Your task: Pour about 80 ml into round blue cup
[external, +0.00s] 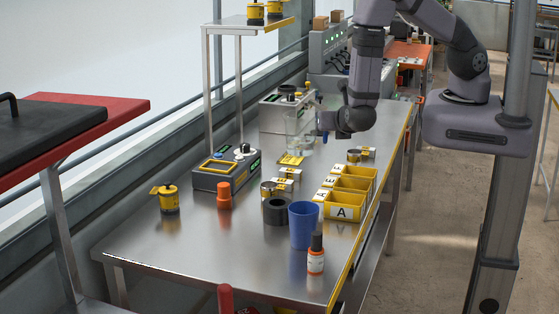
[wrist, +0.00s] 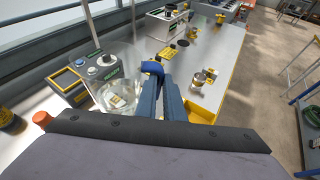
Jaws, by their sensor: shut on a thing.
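In the wrist view the gripper's blue fingers (wrist: 160,85) are together at the right side of the clear jug (wrist: 112,78). The jug looks roughly upright. How much it contains is hard to tell.
Yellow lettered bins (external: 343,208) stand right of the cup. An orange-labelled bottle (external: 316,254) is just in front of it. The near left bench is mostly clear.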

